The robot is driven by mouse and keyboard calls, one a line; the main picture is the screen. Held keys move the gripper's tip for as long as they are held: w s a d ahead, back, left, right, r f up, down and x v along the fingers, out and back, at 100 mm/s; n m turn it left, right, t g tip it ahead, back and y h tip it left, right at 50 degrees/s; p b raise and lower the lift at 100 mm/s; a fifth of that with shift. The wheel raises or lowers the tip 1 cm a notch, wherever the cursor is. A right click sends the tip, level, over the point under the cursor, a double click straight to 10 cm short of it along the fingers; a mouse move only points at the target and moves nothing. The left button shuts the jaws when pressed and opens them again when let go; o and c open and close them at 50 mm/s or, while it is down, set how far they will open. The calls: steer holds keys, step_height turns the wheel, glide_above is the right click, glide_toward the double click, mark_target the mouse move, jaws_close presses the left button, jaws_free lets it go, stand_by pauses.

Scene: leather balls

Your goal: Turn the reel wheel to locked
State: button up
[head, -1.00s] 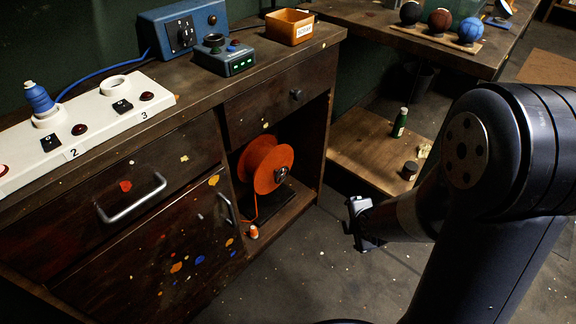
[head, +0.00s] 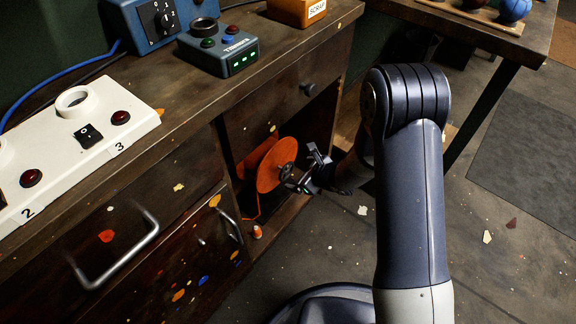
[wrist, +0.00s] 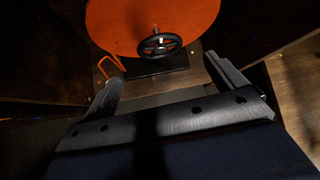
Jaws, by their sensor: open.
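An orange reel (head: 277,166) stands in the open cubby of the dark cabinet. In the wrist view its orange disc (wrist: 120,25) fills the top, with the small black spoked wheel (wrist: 160,44) at its lower middle. In the head view the wheel (head: 287,172) sits on the reel's right face, close to my gripper. My gripper (head: 311,170) is at the cubby opening, just right of the wheel. In the wrist view its fingers (wrist: 162,76) are spread and empty, with the wheel ahead, apart from them. The wheel's lock marking is not readable.
The cubby sits under a drawer with a round knob (head: 308,89). Bar handles (head: 118,252) stick out from the cabinet front at left. A small orange-and-white item (head: 257,232) is below the reel. Open floor (head: 480,250) lies to the right.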

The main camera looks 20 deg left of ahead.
mark_target(287, 171)
steer(key=b+x, duration=0.1)
steer(key=x, duration=0.9)
steer(key=shift+w+a+f, duration=0.15)
steer(key=shift+a+f, duration=0.05)
steer(key=shift+f, duration=0.05)
steer(key=c, duration=1)
steer(key=shift+r+p, duration=0.2)
steer(key=shift+p, duration=0.35)
